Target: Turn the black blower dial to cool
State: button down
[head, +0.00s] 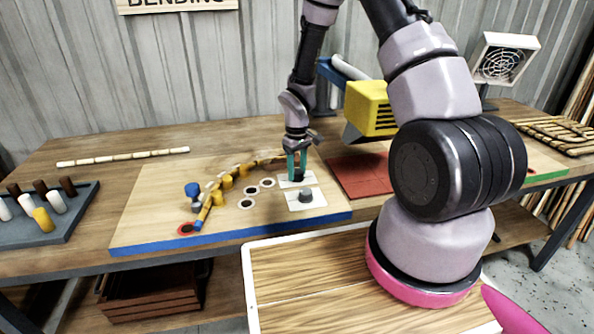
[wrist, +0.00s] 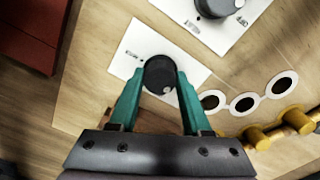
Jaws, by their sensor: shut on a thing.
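The black dial (wrist: 160,73) sits on a white plate (wrist: 128,58) on the wooden board. A small pale mark shows on the dial's lower right edge in the wrist view. Lettering on the plate is too small to read. My gripper (wrist: 161,84) points down with its two teal fingers on either side of the dial, shut on it. In the head view my gripper (head: 297,170) stands over this plate, and the fingers partly hide the dial. A second, grey dial (head: 306,195) sits on its own white plate closer to the front; it also shows in the wrist view (wrist: 212,6).
A curved rattan pole (head: 212,193) with yellow pegs lies left of the dials, beside several ringed holes (head: 251,190). A yellow blower (head: 368,108) and red mat (head: 357,176) stand right. A peg tray (head: 68,222) is far left. My arm fills the right foreground.

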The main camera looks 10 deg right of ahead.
aim_at(297, 171)
jog(key=shift+n, duration=1.6)
jog(key=shift+c, duration=1.8)
grip_release()
notch_tip(297, 171, up, 11)
